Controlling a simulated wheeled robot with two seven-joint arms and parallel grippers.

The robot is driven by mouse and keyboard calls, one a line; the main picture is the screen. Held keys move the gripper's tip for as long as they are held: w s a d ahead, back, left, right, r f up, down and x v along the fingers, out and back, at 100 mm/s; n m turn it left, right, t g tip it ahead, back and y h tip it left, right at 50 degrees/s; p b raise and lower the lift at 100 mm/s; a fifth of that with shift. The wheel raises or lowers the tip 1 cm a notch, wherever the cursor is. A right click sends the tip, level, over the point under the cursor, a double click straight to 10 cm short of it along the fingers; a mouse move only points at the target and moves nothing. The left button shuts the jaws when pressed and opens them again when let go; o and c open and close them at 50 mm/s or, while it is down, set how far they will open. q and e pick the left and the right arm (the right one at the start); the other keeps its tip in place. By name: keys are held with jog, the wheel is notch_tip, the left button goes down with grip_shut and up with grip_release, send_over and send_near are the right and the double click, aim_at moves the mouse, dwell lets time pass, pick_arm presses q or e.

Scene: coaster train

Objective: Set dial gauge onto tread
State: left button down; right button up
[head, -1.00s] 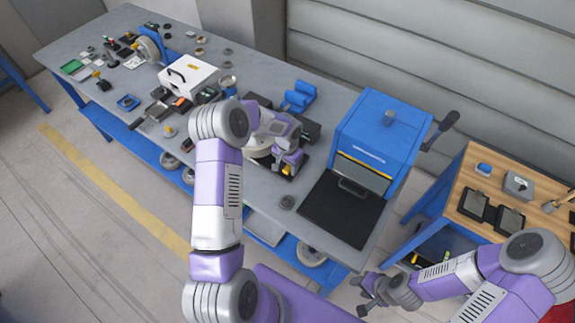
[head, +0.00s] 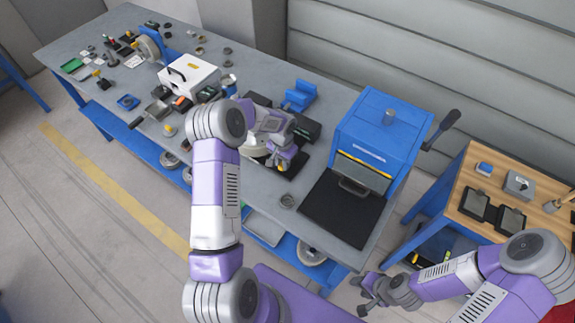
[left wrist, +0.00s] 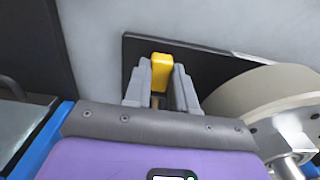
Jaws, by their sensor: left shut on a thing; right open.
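My left gripper (head: 284,163) is low over the bench, shut on a small yellow piece. In the left wrist view the yellow piece (left wrist: 161,72) stands between the two fingers (left wrist: 160,92); I take it for part of the dial gauge, whose dial face I cannot see. A cream wheel (left wrist: 265,92) with a metal hub is just right of the fingers; its rim is probably the tread. In the head view my left arm hides most of this wheel. I cannot tell whether the yellow piece touches it. My right gripper (head: 369,292) is open and empty, off the bench's front edge.
A blue box-shaped machine (head: 378,135) with a black plate (head: 342,208) stands right of my left gripper. A blue holder (head: 299,96) and a white case (head: 188,76) are behind. A wooden side table (head: 530,208) is at the right. A dark flat plate (left wrist: 190,58) lies beyond the fingers.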

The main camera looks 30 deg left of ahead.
pick_arm(q)
jog(key=shift+a, duration=0.65)
jog(key=c, duration=0.9)
grip_release()
jog(key=shift+a, duration=0.1)
jog(key=shift+r, duration=0.1)
notch_tip(320, 180, up, 8)
jog(key=shift+f, duration=0.25)
